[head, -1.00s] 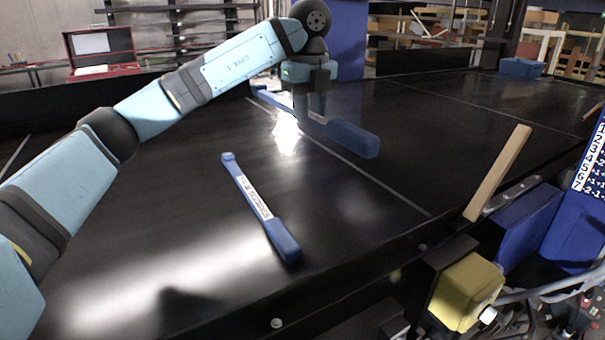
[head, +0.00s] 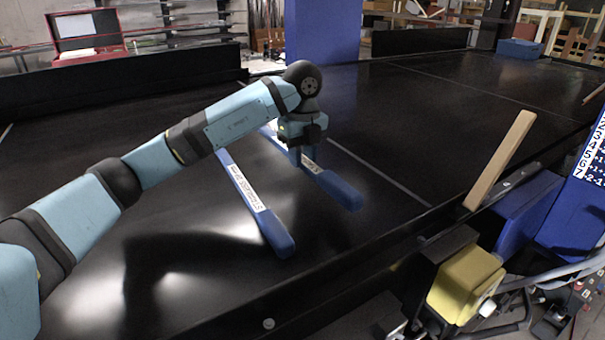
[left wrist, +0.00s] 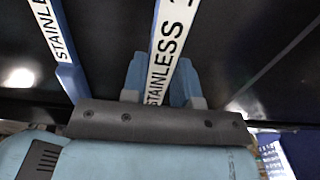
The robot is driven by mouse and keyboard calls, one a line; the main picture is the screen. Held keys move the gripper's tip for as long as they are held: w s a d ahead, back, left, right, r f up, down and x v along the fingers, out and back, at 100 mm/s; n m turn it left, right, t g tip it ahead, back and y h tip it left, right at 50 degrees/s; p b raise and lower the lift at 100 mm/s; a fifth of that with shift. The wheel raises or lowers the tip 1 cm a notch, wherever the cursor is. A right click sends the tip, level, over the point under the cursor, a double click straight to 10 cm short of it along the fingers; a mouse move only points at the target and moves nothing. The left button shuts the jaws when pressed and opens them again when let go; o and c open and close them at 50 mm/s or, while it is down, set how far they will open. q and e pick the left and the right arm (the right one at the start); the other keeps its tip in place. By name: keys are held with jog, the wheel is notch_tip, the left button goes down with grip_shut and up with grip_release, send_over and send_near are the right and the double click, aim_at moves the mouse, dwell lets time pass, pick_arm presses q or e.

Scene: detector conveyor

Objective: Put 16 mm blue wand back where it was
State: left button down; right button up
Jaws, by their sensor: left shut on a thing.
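My left gripper (head: 303,157) is shut on a blue wand (head: 341,191) with a white label, around its labelled shaft. The wand's thick handle points to the lower right, towards the belt's near edge. It is low over the black belt, and I cannot tell whether it touches. In the left wrist view this wand (left wrist: 174,40) reads "STAINLESS" between the fingers (left wrist: 162,85). A second blue wand (head: 272,229) lies on the belt to the left, roughly parallel, and shows also in the left wrist view (left wrist: 62,60). My right gripper is out of view.
The black conveyor belt (head: 430,120) is clear to the right of the wands, crossed by thin pale lines. A blue column (head: 322,30) rises behind.

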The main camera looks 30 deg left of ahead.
aim_at(303, 186)
pick_arm(q)
notch_tip(303, 186, down, 5)
jog(key=shift+f+p, duration=0.1)
jog(key=shift+p, duration=0.25)
jog(key=shift+f, duration=0.15)
jog(key=c, duration=0.9)
grip_release()
notch_tip(303, 186, up, 11)
jog(key=shift+r+b, duration=0.2)
jog(key=shift+b, duration=0.65)
jog(key=shift+r, duration=0.5)
